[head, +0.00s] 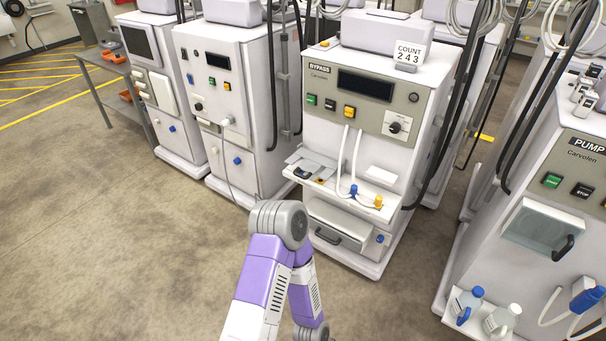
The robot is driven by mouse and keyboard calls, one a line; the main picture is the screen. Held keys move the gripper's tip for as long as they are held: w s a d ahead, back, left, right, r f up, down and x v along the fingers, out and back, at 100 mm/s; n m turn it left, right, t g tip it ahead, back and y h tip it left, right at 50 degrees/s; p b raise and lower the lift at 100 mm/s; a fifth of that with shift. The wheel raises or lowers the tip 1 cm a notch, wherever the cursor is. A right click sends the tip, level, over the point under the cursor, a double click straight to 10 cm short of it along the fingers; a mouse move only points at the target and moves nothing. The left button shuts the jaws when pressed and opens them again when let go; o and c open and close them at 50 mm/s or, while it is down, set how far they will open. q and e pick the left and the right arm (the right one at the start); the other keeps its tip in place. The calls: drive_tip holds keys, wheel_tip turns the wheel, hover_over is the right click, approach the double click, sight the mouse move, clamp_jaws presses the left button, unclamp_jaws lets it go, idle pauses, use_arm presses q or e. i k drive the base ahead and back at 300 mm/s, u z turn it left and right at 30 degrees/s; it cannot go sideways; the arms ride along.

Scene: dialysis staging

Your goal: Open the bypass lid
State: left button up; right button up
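The bypass machine (382,118), a white cabinet labelled BYPASS, stands at the centre of the head view. Its control face has a dark display, green, black and yellow buttons and a knob. Low on its front, below a small shelf (368,203), is a pale panel with a dark bar handle (328,236). This looks like the bypass lid (338,222), and it appears closed. A purple and grey arm of mine rises from the bottom edge in front of the machine, apart from the lid in the picture. Neither gripper is in view.
The pump machine (588,165) stands at the right, with a handled clear cover (543,228) and bottles (467,302) at its front. More white machines (225,95) stand at the left. A grey cart (105,70) is at the far left. The floor at left is clear.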

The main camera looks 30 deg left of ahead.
sight(313, 161)
drive_tip(key=k, duration=0.6)
drive_tip(key=u, duration=0.75)
drive_tip(key=i, duration=0.65)
drive_tip(key=u, duration=1)
drive_tip(key=i, duration=1.3)
drive_tip(key=z, duration=0.1)
